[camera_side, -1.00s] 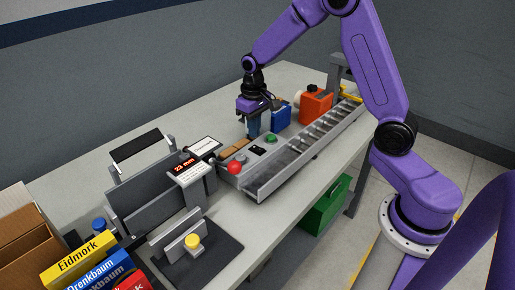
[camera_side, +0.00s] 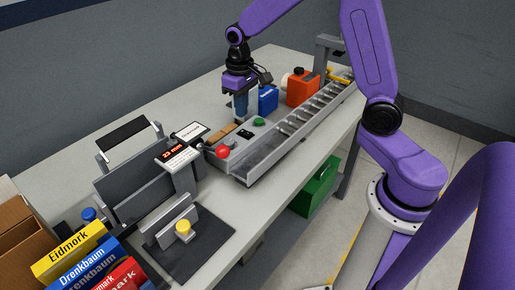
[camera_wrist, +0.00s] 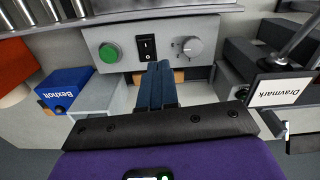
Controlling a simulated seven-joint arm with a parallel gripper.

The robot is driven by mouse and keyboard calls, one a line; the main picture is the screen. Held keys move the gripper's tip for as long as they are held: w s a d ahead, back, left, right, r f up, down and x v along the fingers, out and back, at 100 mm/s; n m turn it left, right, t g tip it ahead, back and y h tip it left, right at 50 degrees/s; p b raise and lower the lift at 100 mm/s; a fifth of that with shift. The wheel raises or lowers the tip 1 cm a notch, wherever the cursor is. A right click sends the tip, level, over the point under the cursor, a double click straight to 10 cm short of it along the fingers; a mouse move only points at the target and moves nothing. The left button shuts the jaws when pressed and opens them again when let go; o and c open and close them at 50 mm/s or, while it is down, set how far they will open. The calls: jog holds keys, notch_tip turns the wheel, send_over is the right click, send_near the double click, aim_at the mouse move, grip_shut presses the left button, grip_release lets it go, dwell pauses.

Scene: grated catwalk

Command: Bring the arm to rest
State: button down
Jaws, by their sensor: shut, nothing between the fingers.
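My gripper (camera_side: 241,108) is above the table behind the control panel (camera_side: 236,145), pointing down. In the wrist view its two blue fingers (camera_wrist: 157,82) are together with nothing between them. Tan blocks (camera_side: 222,132) lie by the panel; in the wrist view they are partly hidden behind the fingers. The panel has a green button (camera_wrist: 110,53), a black rocker switch (camera_wrist: 147,47) and a grey knob (camera_wrist: 188,48). Whether the fingertips touch anything is hard to tell, but they look clear of the panel.
A blue canister (camera_side: 268,99) and an orange canister (camera_side: 303,88) stand right of my gripper. A roller conveyor (camera_side: 300,125) runs along the front edge. A display reading 23 mm (camera_side: 176,154) stands to the left. Boxes (camera_side: 75,255) fill the near left. The back of the table is clear.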

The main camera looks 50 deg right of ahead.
jog(key=s+a+r+n, duration=0.2)
jog(key=s+a+n, duration=0.1)
jog(key=s, duration=0.3)
jog(key=s+a+r+n, duration=0.2)
jog(key=s+a, duration=0.2)
jog(key=s, duration=0.3)
jog(key=s+d+n, duration=0.2)
jog(key=s+n, duration=0.4)
jog(key=s, duration=1)
jog(key=shift+s+d+r, duration=0.15)
jog(key=shift+s, duration=0.05)
